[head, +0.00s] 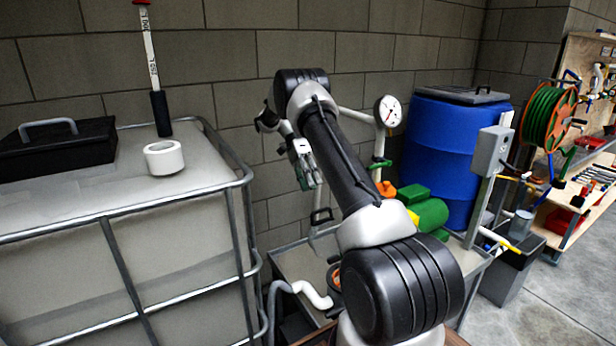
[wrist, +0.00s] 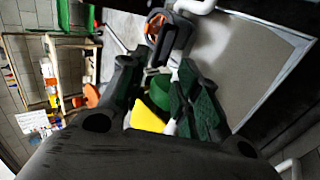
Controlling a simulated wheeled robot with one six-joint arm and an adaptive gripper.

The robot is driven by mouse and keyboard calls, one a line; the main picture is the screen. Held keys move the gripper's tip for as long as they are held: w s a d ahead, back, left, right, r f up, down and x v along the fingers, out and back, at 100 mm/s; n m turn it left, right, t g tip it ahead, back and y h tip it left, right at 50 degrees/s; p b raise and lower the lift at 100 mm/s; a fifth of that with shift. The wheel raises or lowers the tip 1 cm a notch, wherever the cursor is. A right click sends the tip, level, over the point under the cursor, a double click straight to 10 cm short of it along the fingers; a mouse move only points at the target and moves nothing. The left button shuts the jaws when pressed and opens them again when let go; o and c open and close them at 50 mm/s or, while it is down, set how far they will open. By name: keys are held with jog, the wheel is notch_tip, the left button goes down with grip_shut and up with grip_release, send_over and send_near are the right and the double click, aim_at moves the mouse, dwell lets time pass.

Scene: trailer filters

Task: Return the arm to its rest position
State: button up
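My arm reaches up from the bottom of the head view, bends at a high elbow, and its wrist hangs down in front of the block wall. My gripper (head: 309,182) points down between the caged tank and the blue drum, above a low bench. In the wrist view my gripper (wrist: 158,68) shows two dark green fingers spread apart with a gap between them. Nothing is held between them. A green motor and a yellow part (wrist: 146,116) show beyond the gap, apart from the fingers.
The blue drum (head: 448,150), green motor (head: 428,213), grey post box (head: 490,150) and hose reel (head: 548,120) are right. Floor is clear at far right.

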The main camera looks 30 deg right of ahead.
jog(key=shift+v, duration=1.2)
